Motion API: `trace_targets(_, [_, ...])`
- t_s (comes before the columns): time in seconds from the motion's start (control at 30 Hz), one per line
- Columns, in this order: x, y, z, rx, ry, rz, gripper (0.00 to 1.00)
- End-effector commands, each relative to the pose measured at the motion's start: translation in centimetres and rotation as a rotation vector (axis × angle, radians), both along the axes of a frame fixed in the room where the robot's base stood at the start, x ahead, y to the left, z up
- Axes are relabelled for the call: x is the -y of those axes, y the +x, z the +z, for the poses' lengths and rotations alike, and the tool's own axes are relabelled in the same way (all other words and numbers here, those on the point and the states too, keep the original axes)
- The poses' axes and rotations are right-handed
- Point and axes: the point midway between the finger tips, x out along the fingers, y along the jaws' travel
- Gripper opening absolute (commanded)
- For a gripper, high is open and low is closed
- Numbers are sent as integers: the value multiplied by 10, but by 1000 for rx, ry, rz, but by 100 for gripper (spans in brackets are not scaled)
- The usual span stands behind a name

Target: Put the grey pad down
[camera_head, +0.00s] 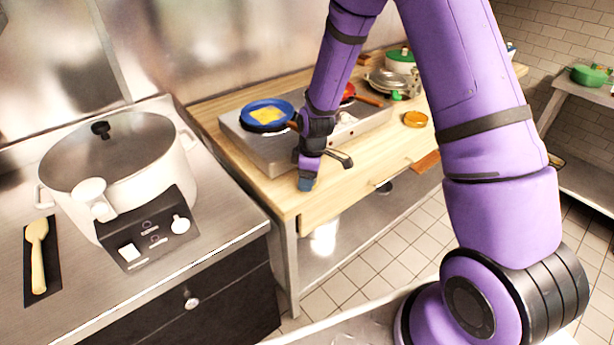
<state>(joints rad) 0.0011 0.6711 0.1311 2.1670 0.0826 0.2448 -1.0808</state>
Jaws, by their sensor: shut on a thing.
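My gripper (308,173) is at the end of my purple arm, over the front left edge of the wooden table (283,196). It points down and is shut on a small blue-grey piece, which looks like the grey pad (306,184). The pad is at or just above the wooden top; I cannot tell if it touches. The jaws hide part of it.
An amber dish (415,119) stands to the right. A big pot (105,160) stands on the left counter. Bare wood lies along the table's front.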

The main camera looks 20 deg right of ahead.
Motion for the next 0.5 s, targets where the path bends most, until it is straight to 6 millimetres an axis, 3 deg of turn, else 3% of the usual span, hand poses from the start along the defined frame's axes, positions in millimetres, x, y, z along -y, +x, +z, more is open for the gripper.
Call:
trace_targets(0.33, [0,0,-3,0,0,0,36])
trace_targets(0.37, [0,0,-4,0,0,0,64])
trace_targets(0.47, [0,0,-3,1,0,0,87])
trace_targets(0.5, [0,0,-3,1,0,0,87])
